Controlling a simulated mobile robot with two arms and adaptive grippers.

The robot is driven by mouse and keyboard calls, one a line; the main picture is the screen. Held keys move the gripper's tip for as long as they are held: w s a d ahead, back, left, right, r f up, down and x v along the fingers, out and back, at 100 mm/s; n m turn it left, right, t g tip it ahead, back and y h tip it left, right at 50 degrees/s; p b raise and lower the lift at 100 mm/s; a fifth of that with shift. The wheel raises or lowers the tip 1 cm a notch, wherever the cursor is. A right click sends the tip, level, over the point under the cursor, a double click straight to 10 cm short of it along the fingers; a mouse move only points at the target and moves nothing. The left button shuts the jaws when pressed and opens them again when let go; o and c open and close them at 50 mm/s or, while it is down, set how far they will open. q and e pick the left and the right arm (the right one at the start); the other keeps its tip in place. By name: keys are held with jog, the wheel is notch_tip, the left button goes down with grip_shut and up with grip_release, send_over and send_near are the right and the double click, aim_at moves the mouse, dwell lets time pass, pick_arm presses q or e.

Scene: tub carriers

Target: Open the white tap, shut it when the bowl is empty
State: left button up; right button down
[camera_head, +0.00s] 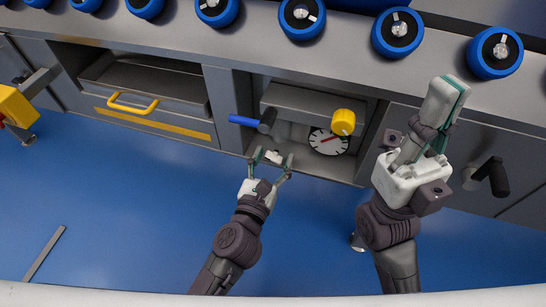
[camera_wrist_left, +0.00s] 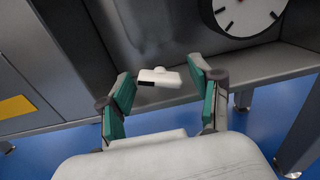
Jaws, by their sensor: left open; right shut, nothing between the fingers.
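A white tap handle (camera_head: 274,156) sits low in an open bay of the grey cabinet. My left gripper (camera_head: 272,160) is open, with one finger on each side of the handle. The left gripper's fingers (camera_wrist_left: 161,84) appear apart from the handle in the wrist view. My right gripper (camera_head: 445,103) is shut and empty, raised in front of the cabinet at the right. I cannot make out the bowl or any water.
A blue lever (camera_head: 243,120), a yellow knob (camera_head: 342,122) and a white dial with a red needle (camera_head: 328,141) are in or near the bay. A drawer with a yellow handle (camera_head: 133,104) is at the left. Several blue round pieces line the top. Blue floor (camera_head: 130,200) is mostly open.

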pick_arm(q)
jog(key=shift+w, duration=0.1)
jog(key=c, duration=1)
jog(key=shift+r+m+p, duration=0.25)
jog(key=shift+m+p, duration=0.55)
jog(key=shift+p, duration=0.2)
jog(key=shift+c, duration=0.2)
jog(key=m, duration=0.1)
jog(key=m+p, duration=0.1)
jog(key=shift+f+m, duration=0.2)
jog(key=shift+m, duration=0.1)
jog(key=o, duration=1)
jog(key=shift+o, duration=0.2)
